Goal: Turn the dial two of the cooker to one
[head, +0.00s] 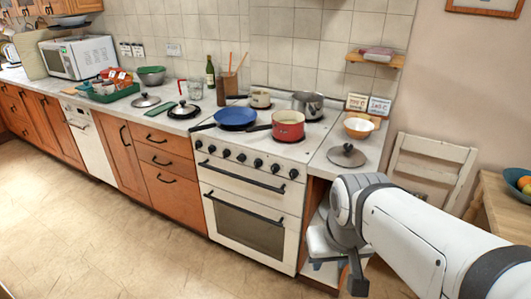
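The white cooker (289,206) stands in the middle of the head view. A row of several black dials (241,158) runs along its front panel, above a long dark handle. The dials are small here. I cannot read their markings or settings, and no label shows which one is dial two. My gripper (357,286) hangs at the lower right, to the right of the cooker and lower than the dials. It is apart from the dials. Its fingers are dark and seen edge-on, so I cannot tell whether they are open.
A blue pan (236,117), a red pot (288,124) and a grey pot (307,104) stand on the hob. A pan handle juts towards the front left. A pale chair (430,160) and a wooden table (502,205) stand at right. The floor (110,235) before the cooker is clear.

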